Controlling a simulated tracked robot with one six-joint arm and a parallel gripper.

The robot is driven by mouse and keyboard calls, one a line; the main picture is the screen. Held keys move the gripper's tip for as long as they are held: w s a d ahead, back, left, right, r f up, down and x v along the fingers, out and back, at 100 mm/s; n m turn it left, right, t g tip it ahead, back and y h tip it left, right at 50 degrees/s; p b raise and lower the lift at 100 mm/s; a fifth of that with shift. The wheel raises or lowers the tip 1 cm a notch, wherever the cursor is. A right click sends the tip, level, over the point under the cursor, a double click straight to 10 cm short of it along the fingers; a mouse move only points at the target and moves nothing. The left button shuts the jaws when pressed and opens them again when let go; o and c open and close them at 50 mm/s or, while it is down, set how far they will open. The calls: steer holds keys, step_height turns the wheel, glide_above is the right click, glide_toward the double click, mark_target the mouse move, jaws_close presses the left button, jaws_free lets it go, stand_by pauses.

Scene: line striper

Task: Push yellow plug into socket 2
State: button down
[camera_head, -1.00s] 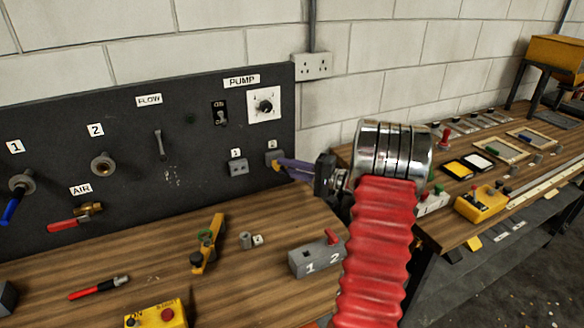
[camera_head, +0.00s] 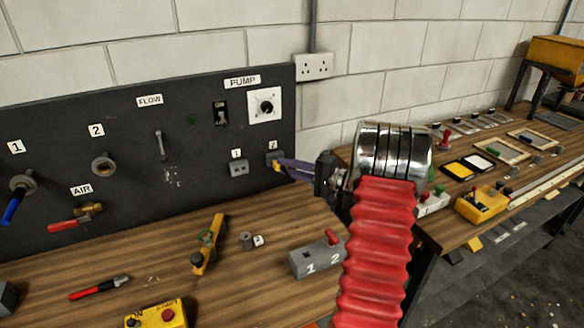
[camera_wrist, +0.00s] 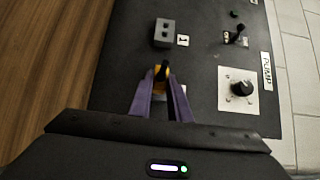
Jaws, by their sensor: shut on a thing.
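My gripper (camera_head: 281,163) reaches from the right to socket 2 (camera_head: 271,157), a small grey block low on the dark panel under the label 2. In the wrist view my purple fingers (camera_wrist: 160,92) are shut on the yellow plug (camera_wrist: 158,84), which has a dark top. The plug is mostly hidden by the fingers in the head view. The fingertips are right at socket 2, but I cannot tell how far the plug sits in it.
The pump switch (camera_head: 221,114) and knob (camera_head: 265,106) are above the sockets.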

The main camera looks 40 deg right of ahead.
steer(key=shift+w+d, duration=0.15)
steer(key=shift+w, duration=0.3)
steer(key=c, duration=1.6)
jaws_free()
steer(key=shift+o, duration=0.3)
steer(key=shift+o, duration=1.4)
steer(key=shift+w, duration=0.1)
steer(key=v, duration=0.7)
